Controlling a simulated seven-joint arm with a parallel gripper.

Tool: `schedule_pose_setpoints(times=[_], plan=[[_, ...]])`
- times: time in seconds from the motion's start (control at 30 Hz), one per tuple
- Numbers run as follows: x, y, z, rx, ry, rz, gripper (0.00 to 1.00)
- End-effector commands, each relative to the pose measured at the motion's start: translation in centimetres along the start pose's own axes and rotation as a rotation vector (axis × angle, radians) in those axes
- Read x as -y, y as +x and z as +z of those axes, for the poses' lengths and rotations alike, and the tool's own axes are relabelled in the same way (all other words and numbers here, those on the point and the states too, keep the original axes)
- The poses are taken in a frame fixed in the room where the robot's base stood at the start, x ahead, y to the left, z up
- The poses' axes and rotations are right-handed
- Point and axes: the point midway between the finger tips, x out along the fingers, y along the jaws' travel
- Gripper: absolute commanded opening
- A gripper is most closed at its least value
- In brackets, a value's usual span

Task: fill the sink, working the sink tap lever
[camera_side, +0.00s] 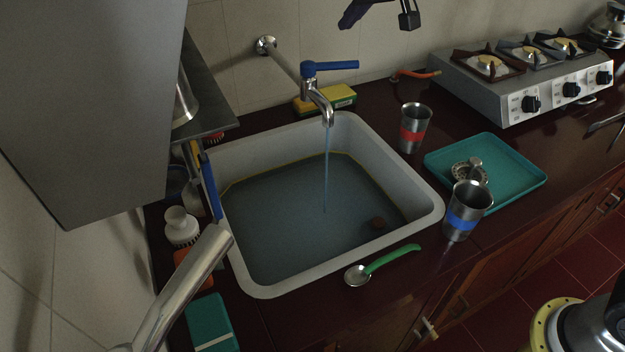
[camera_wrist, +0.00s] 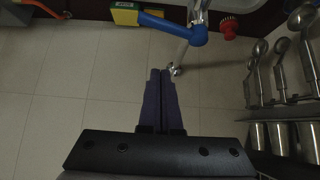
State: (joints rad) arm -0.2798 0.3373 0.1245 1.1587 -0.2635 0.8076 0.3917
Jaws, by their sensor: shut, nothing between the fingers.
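The white sink (camera_side: 421,215) holds bluish water (camera_side: 290,225), with a yellow line along its inner wall at or near the surface. A thin stream runs from the chrome tap (camera_side: 318,98) into it. The blue tap lever (camera_side: 330,66) points right in the side view; it also shows in the wrist view (camera_wrist: 172,25). My gripper (camera_side: 345,22) is above the lever at the top of the side view, apart from it. In the wrist view its purple fingers (camera_wrist: 160,73) are closed together and empty, a little short of the lever.
A yellow-green sponge (camera_side: 340,97) lies behind the sink. To the right are two steel cups (camera_side: 415,128) (camera_side: 466,210), a teal tray (camera_side: 520,183) and a stove (camera_side: 505,85). A green-handled spoon (camera_side: 385,262) lies in front. A brush (camera_side: 181,226) stands left.

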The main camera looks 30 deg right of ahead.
Motion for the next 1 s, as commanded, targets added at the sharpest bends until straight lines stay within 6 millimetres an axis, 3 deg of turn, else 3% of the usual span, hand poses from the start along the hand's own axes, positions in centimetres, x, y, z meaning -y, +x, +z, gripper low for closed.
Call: schedule_pose_setpoints(times=[0.23, 0.4, 0.6, 0.73, 0.83, 1.0], plan=[[-0.5, 0.1, 0.5, 0.014, 0.093, 0.025, 0.00], [-1.7, -0.5, 3.6, 0.047, 0.256, 0.155, 0.00], [1.0, -4.8, 7.7, -0.013, 0.302, 0.264, 0.00], [3.2, -6.9, 8.7, -0.042, 0.239, 0.246, 0.00], [4.2, -7.4, 8.8, -0.047, 0.227, 0.225, 0.00], [3.9, -5.8, 8.8, -0.045, 0.225, 0.225, 0.00]])
